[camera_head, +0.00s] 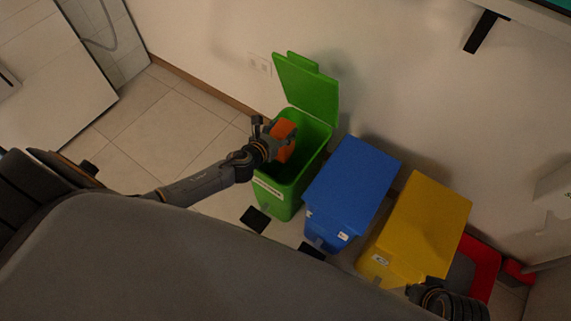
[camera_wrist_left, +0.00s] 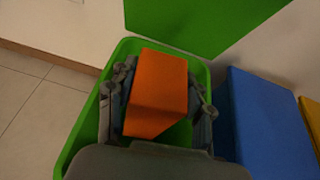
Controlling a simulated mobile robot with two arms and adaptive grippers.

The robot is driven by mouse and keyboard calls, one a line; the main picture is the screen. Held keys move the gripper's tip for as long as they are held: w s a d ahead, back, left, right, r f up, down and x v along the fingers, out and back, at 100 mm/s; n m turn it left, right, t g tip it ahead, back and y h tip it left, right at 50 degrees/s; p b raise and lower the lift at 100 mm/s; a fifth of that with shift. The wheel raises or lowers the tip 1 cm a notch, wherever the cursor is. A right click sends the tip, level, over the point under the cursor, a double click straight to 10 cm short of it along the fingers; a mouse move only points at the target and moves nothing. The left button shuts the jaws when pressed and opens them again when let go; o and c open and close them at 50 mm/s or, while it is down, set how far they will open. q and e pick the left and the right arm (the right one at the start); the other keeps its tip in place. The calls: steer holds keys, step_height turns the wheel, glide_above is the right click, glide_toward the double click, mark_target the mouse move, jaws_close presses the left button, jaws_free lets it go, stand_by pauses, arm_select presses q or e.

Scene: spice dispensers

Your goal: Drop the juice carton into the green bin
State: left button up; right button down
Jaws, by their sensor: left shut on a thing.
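The juice carton, a plain orange box, shows in the head view (camera_head: 284,141) and in the wrist view (camera_wrist_left: 158,88). My left gripper (camera_head: 272,137) is shut on it, with a finger on either side in the wrist view (camera_wrist_left: 160,100). The green bin (camera_head: 283,196) stands with its lid (camera_head: 307,88) raised against the wall. The gripper and carton are over the bin's opening, whose green rim shows around them in the wrist view (camera_wrist_left: 88,135). The carton's exact height against the rim is hard to tell. My right gripper cannot be made out; only part of my right arm shows at the bottom right.
A blue bin (camera_head: 352,182) with a closed lid stands right beside the green bin. A yellow bin (camera_head: 428,215), also closed, is further right, with a red bin (camera_head: 485,262) partly hidden behind it. Tiled floor (camera_head: 150,120) to the left is clear.

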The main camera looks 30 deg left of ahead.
arm_select(q)
steer(key=o, duration=1.2)
steer(key=shift+o, duration=0.2)
steer(key=v, duration=1.2)
